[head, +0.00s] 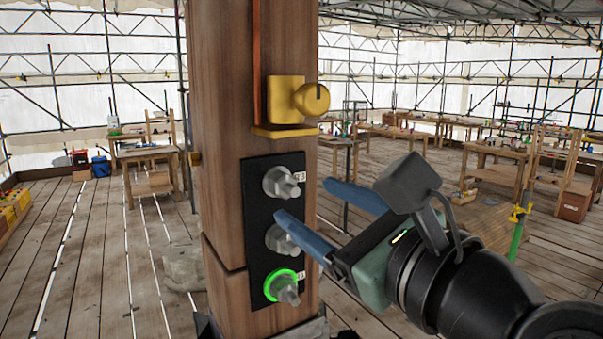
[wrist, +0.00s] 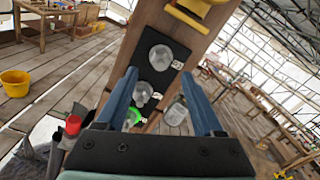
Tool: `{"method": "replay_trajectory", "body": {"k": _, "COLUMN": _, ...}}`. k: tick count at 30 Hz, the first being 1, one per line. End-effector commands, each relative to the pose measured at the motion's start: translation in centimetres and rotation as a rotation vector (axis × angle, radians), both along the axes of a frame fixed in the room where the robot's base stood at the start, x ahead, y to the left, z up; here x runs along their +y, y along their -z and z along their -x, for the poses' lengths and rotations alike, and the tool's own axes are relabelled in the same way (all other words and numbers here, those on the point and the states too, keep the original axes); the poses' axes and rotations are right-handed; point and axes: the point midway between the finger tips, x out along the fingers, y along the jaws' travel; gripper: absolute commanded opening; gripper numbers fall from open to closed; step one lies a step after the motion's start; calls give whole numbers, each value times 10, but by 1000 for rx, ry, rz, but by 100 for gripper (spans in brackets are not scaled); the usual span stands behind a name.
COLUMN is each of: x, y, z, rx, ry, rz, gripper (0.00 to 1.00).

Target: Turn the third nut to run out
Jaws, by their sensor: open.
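Three grey nuts run down a black plate (head: 258,225) on a wooden post. The top nut (head: 281,182) and the middle nut (head: 279,239) are plain; the middle one is partly covered by a finger. The third nut (head: 287,291) is lowest, with a bright green ring (head: 270,282) around its base. My gripper (head: 302,200) is open and empty, its blue fingers apart, in front of the plate and above the third nut. In the wrist view the green ring (wrist: 134,115) shows low between the fingers, partly hidden. I see no contact with the third nut.
A yellow bracket (head: 286,98) with a round knob (head: 312,98) sticks out of the wooden post (head: 222,120) above the plate. Workbenches (head: 148,160) stand farther back. A yellow bucket (wrist: 15,84) shows in the wrist view. The plank floor left of the post is mostly open.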

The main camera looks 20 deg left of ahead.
Motion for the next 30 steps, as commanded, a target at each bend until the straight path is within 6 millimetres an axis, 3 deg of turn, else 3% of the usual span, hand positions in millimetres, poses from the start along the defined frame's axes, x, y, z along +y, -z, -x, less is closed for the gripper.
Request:
{"method": "replay_trajectory", "body": {"k": 3, "x": 20, "y": -3, "z": -14, "rx": 4, "ry": -4, "rz": 0, "gripper": 69}}
{"method": "replay_trajectory", "body": {"k": 9, "x": 38, "y": -2, "z": -30, "rx": 1, "ry": -1, "rz": 0, "gripper": 69}}
{"method": "replay_trajectory", "body": {"k": 21, "x": 44, "y": 0, "z": -34, "rx": -1, "ry": 2, "rz": 0, "gripper": 69}}
{"method": "replay_trajectory", "body": {"k": 30, "x": 43, "y": 0, "z": -34, "rx": -1, "ry": 2, "rz": 0, "gripper": 15}}
